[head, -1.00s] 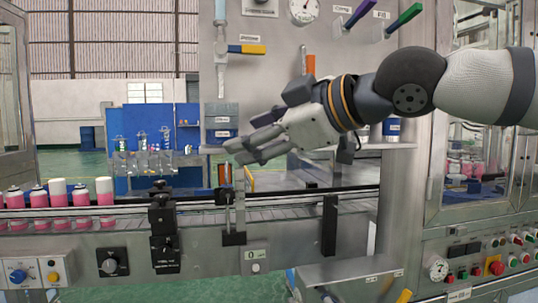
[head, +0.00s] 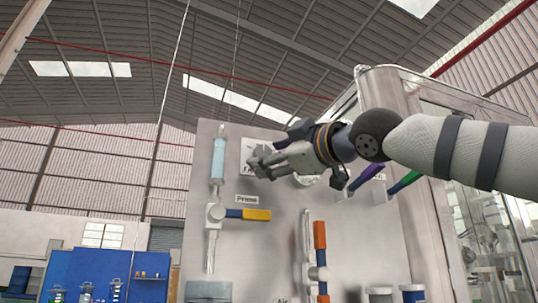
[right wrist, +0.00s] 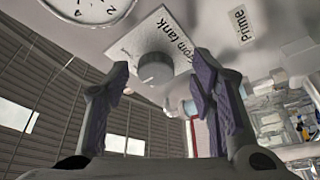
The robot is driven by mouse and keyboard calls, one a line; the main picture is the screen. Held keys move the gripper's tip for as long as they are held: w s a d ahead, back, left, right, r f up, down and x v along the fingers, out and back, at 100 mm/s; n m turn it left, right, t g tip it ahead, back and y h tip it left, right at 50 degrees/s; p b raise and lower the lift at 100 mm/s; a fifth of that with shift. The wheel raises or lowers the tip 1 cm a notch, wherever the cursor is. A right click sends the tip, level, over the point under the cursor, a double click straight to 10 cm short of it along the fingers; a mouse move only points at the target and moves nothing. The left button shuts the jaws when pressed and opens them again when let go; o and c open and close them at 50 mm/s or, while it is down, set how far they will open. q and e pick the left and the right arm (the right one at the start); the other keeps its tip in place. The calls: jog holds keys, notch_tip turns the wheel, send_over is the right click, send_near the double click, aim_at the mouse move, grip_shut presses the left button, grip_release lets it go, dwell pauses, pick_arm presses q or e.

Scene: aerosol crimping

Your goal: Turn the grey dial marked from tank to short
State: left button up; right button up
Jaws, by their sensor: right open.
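The grey dial (right wrist: 155,69) is a round knob on a white plate (right wrist: 132,42) whose visible lettering reads "from tank". The right wrist view shows the dial between and beyond the fingers of my right gripper (right wrist: 161,78). The gripper is open and empty, and a gap to the dial seems to remain. In the head view my right gripper (head: 258,164) is in front of the plate (head: 247,150) and hides the dial and most of the lettering. Where the dial points is hard to read. My left gripper is not in view.
A valve with a blue and orange handle (head: 248,214) sits below the plate, by the Prime label (head: 247,199). A clear tube (head: 218,158) stands to the left. A gauge (right wrist: 92,8) is beside the plate. Purple (head: 367,177) and green (head: 405,182) levers are to the right.

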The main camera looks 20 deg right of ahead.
jog(key=shift+w+r, duration=0.25)
jog(key=shift+r, duration=0.1)
jog(key=shift+w+a, duration=0.1)
jog(key=shift+w, duration=0.05)
jog(key=c, duration=1.1)
jog(key=shift+c, duration=0.2)
